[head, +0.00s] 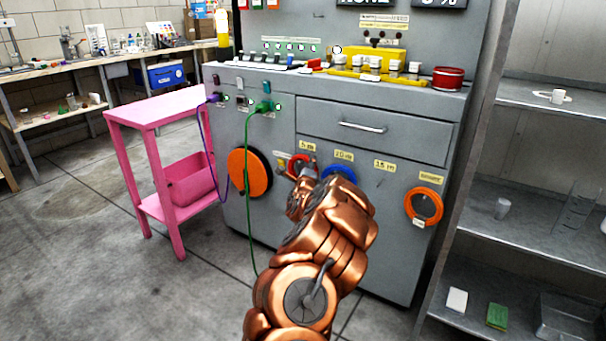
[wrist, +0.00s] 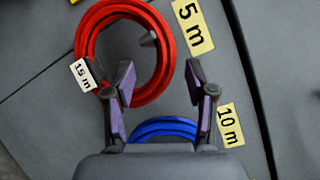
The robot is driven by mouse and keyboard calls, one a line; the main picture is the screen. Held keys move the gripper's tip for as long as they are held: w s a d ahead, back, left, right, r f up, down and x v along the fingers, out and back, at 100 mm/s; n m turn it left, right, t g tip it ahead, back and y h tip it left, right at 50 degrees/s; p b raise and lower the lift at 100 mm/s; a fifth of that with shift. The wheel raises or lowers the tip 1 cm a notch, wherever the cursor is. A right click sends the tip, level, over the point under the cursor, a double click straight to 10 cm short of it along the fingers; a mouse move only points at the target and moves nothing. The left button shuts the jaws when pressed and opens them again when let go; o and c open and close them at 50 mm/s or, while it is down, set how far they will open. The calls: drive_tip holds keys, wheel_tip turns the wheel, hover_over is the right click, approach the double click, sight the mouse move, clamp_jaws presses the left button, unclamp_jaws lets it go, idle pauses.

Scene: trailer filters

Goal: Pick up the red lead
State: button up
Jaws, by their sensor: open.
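The red lead is a coiled ring hanging on the front of the grey cabinet. In the wrist view the red lead (wrist: 83,42) fills the upper left, with a white "15 m" tag (wrist: 82,75) on its left side and a dark peg inside the coil. In the head view the red lead (head: 293,163) is partly hidden behind my arm. Nothing is between the fingers. In the head view my gripper (head: 303,168) is small and in front of the cabinet.
A blue coil (wrist: 165,128) hangs just below, near the "10 m" label (wrist: 229,125). The "5 m" label (wrist: 192,27) is beside the red coil. An orange disc (head: 248,172) and orange coil (head: 424,206) flank the area. Green and purple cables hang left. A shelf stands right.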

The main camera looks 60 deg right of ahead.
drive_tip(key=shift+w+d+r, duration=0.1)
drive_tip(key=shift+w+d, duration=0.2)
drive_tip(key=shift+d, duration=0.25)
clamp_jaws()
